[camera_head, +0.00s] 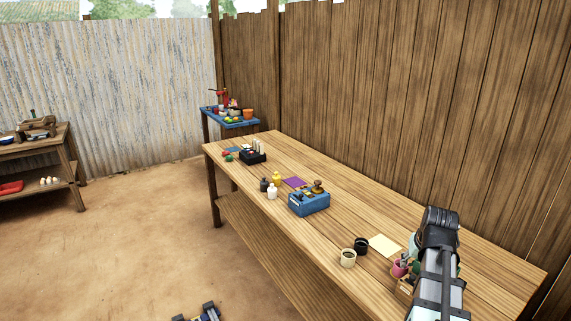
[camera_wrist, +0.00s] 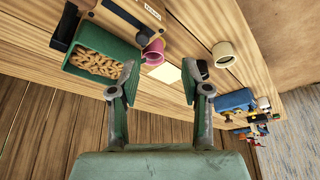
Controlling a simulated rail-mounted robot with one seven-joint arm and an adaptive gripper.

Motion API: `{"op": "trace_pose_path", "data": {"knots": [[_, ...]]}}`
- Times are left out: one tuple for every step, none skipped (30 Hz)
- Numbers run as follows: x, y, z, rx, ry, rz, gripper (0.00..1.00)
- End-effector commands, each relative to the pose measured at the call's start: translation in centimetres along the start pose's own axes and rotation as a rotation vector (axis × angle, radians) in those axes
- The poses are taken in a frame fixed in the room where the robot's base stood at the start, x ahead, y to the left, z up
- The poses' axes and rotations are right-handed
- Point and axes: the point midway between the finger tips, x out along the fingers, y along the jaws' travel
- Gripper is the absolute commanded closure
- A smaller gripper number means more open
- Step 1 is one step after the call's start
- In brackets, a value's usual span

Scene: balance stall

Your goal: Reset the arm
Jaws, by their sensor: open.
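My gripper (camera_wrist: 158,82) shows in the wrist view with its two fingers spread wide and nothing between them. It hangs over the wooden table, near a yellow paper sheet (camera_wrist: 166,73). Left of the fingers is a green tray (camera_wrist: 78,70) holding several brown nut-like pieces (camera_wrist: 98,63). A pink cup (camera_wrist: 153,50) stands just beyond the fingertips. A dark cup (camera_wrist: 203,68) shows partly behind the right finger. In the head view my arm reaches in from the bottom right and hides part of the table; the fingers are not clear there.
On the long table (camera_head: 340,217) stand a cream cup (camera_head: 348,258), a blue box (camera_head: 309,204) with a dark knobbed object, small bottles (camera_head: 272,191) and a black rack (camera_head: 253,157). A plank wall runs behind. Bare tabletop lies between these groups. A side table (camera_head: 40,140) is at left.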

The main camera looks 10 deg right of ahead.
Motion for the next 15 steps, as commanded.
{"op": "trace_pose_path", "data": {"knots": [[1.4, -1.7, 0.7, -0.017, -0.018, -0.011, 0.53], [2.4, -2.7, 1.1, -0.027, -0.03, -0.017, 0.53], [3.7, -4.3, 1.8, -0.042, -0.046, -0.025, 0.53], [4.8, -5.6, 2.4, -0.055, -0.059, -0.031, 0.53], [5.9, -6.9, 3.0, -0.067, -0.073, -0.037, 0.53], [7.3, -8.7, 4.0, -0.086, -0.093, -0.044, 0.53], [8.4, -10.0, 4.8, -0.1, -0.107, -0.049, 0.53], [9.4, -11.4, 5.7, -0.114, -0.121, -0.054, 0.53], [10.7, -13.1, 6.9, -0.134, -0.141, -0.06, 0.53], [11.7, -14.4, 7.8, -0.149, -0.156, -0.064, 0.53], [12.6, -15.6, 8.8, -0.163, -0.169, -0.067, 0.53], [13.8, -17.2, 10.2, -0.183, -0.188, -0.071, 0.53], [14.6, -18.4, 11.3, -0.198, -0.203, -0.073, 0.53], [15.4, -19.5, 12.4, -0.214, -0.217, -0.075, 0.53], [16.4, -20.9, 13.9, -0.233, -0.234, -0.076, 0.53]]}}
